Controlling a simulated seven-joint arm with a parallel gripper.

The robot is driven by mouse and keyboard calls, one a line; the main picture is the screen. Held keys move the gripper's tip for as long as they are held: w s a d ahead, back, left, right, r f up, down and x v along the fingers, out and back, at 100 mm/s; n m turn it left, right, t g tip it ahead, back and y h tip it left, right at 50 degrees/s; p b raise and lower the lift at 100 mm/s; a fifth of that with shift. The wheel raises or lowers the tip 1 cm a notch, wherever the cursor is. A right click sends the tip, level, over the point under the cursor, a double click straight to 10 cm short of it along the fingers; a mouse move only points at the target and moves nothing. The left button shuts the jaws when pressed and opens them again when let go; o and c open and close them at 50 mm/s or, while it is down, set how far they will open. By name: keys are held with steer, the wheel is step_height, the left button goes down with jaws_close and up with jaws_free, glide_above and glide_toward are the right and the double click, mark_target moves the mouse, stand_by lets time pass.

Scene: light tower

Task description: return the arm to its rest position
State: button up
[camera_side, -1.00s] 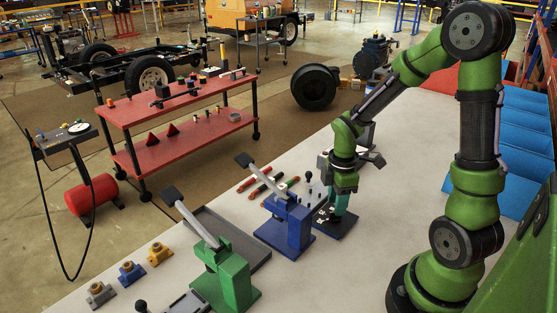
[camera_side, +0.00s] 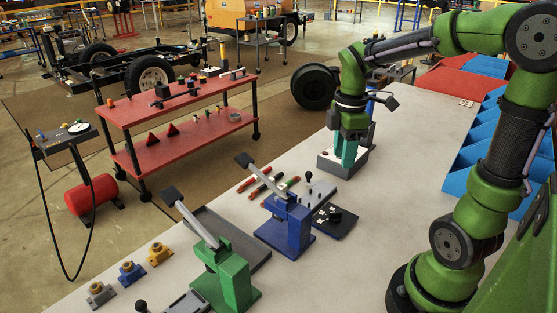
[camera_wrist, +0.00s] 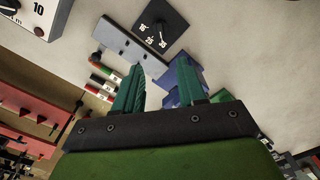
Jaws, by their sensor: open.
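My gripper (camera_side: 347,153) points down over the far part of the white table (camera_side: 415,150), in front of a light grey box-like device (camera_side: 343,164). In the wrist view its two teal fingers (camera_wrist: 160,85) are apart with nothing between them. Whether the fingertips touch the grey device cannot be told from the side view. The arm reaches out across the table, with its elbow high at the right.
A blue lever press (camera_side: 288,225) and a green lever press (camera_side: 226,275) stand nearer the front. Blue bins (camera_side: 483,150) line the right edge. The table's middle right is clear.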

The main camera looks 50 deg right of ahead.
steer(key=s+a+r+m+t+y, duration=0.1)
steer(key=s+a+r+m+t, duration=0.1)
steer(key=a+m, duration=0.4)
steer(key=s+a+r+m+t+y, duration=0.1)
steer(key=s+a+r+m+t, duration=0.1)
steer(key=a+m+t, duration=0.3)
steer(key=a+r+m, duration=0.1)
steer(key=m, duration=0.2)
steer(key=shift+s+a, duration=0.25)
steer(key=shift+a, duration=0.15)
